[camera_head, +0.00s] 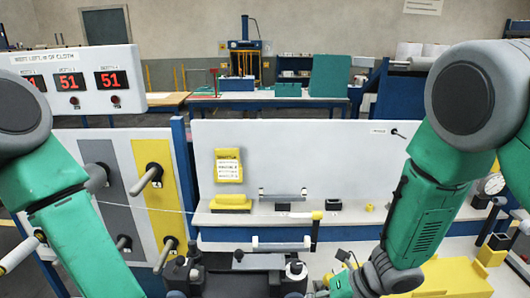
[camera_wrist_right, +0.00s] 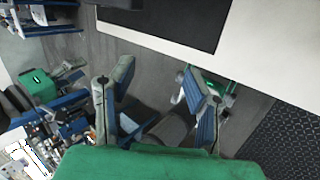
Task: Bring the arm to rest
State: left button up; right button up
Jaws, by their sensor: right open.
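My right arm comes in from the right in the head view, with its green forearm running down to a dark wrist. My right gripper (camera_head: 342,284) is low in the head view, right of centre and partly cut off by the bottom edge. In the right wrist view its two blue-padded fingers (camera_wrist_right: 160,92) stand wide apart, with nothing between them. My left arm comes in from the left and runs down out of the picture; its gripper is not visible.
A counter display (camera_head: 70,80) reads 51. Pegged grey and yellow panels (camera_head: 152,190) stand at left. A yellow block (camera_head: 450,278) lies beside the right gripper. A dial gauge (camera_head: 491,184) is at right.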

pick_arm(q)
jog(key=s+a+f+m+g+h, duration=0.1)
jog(key=s+a+f+m, duration=0.2)
jog(key=s+a+m, duration=0.3)
jog(key=s+a+f+m, duration=0.3)
jog(key=s+a+m, duration=0.15)
jog(key=s, duration=0.35)
pick_arm(e)
jog(key=s+d+f+m+h, duration=0.2)
jog(key=s+d+f+m, duration=0.2)
jog(key=s+d+m, duration=0.5)
jog(key=s+d+f+m+g+h, duration=0.1)
jog(key=s+d+f+m+h, duration=0.2)
jog(key=s+m, duration=0.8)
jog(key=s+d+f+m+h, duration=0.2)
jog(key=s+d+f+m, duration=0.3)
jog(key=m, duration=0.9)
pick_arm(q)
notch_tip(320, 180, down, 18)
jog(key=w+d+m+b, duration=0.2)
jog(key=b, duration=1.7)
jog(key=shift+f+h, duration=0.15)
jog(key=shift+h, duration=0.15)
pick_arm(e)
notch_tip(320, 180, down, 17)
jog(key=w, duration=0.1)
jog(key=shift+h, duration=0.3)
